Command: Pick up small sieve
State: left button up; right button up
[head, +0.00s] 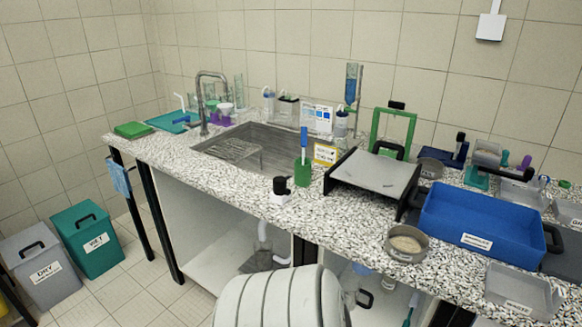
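A small round metal sieve or pan (407,245) with a beige inside sits on the speckled counter (350,235), near its front edge and left of the blue tray. A second round grey dish (430,168) stands farther back, beside the black-framed stand; I cannot tell whether it is a sieve. Nothing is seen touching either one. Neither my left nor my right gripper shows in the head view.
A blue tray (470,226) lies right of the round pan, with a grey tray (522,292) in front. A black-framed stand with a grey top (372,175) stands behind. A sink (255,150) is left. Bare counter lies left of the pan.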

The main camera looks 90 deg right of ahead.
aim_at(406, 245)
jog(key=k+l+z, duration=0.1)
jog(key=z, duration=3.4)
